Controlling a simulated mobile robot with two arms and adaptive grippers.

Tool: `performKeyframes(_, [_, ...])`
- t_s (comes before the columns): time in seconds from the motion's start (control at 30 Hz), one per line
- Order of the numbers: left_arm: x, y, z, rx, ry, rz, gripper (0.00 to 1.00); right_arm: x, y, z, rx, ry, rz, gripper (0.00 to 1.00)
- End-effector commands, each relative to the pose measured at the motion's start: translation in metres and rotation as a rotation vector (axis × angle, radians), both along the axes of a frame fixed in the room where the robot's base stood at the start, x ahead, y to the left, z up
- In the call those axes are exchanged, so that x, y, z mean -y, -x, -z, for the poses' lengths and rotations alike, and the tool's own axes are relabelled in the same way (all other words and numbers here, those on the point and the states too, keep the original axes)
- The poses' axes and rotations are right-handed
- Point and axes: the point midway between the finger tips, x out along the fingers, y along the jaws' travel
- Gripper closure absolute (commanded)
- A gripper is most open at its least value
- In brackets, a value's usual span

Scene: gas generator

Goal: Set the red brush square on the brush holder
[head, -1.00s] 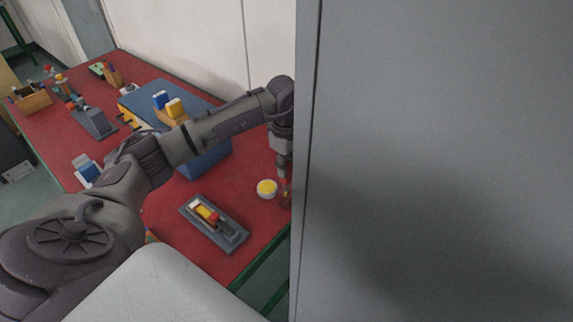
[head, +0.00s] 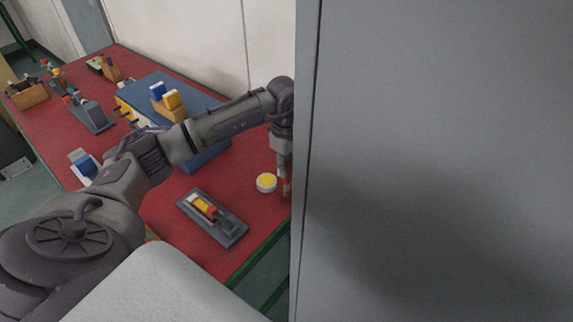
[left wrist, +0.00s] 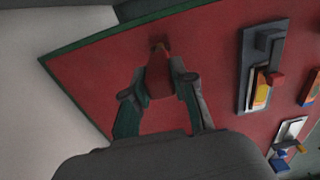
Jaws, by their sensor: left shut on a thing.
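My left gripper (head: 285,167) is at the right end of the red table, beside the large grey panel that hides part of it. In the left wrist view its two fingers (left wrist: 159,82) are closed on the red brush (left wrist: 157,70), whose narrow brownish end points away. The brush shows as a small red piece (head: 287,187) under the gripper in the head view. A grey stand (head: 235,231), seemingly the brush holder, lies left of the gripper with yellow and red parts on it. It also shows in the left wrist view (left wrist: 247,91). My right gripper is out of view.
A round white-and-yellow piece (head: 266,182) lies just left of the gripper. A blue box (head: 208,160) stands behind my arm. The grey panel (head: 440,160) blocks the right side. Bare red tabletop surrounds the stand.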

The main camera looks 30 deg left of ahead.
Motion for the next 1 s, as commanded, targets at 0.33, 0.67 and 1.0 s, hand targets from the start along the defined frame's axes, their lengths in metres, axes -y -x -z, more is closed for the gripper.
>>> performKeyframes(0.33, [0.000, 0.000, 0.006, 0.001, 0.000, -0.001, 0.56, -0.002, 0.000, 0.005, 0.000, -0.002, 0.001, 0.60])
performKeyframes(0.67, [0.000, 0.000, 0.006, 0.000, 0.000, 0.000, 0.45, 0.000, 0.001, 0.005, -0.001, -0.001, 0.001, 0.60])
performKeyframes(1.0, [-0.001, -0.001, -0.037, 0.006, -0.001, -0.001, 0.45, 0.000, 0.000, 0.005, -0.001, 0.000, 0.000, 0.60])
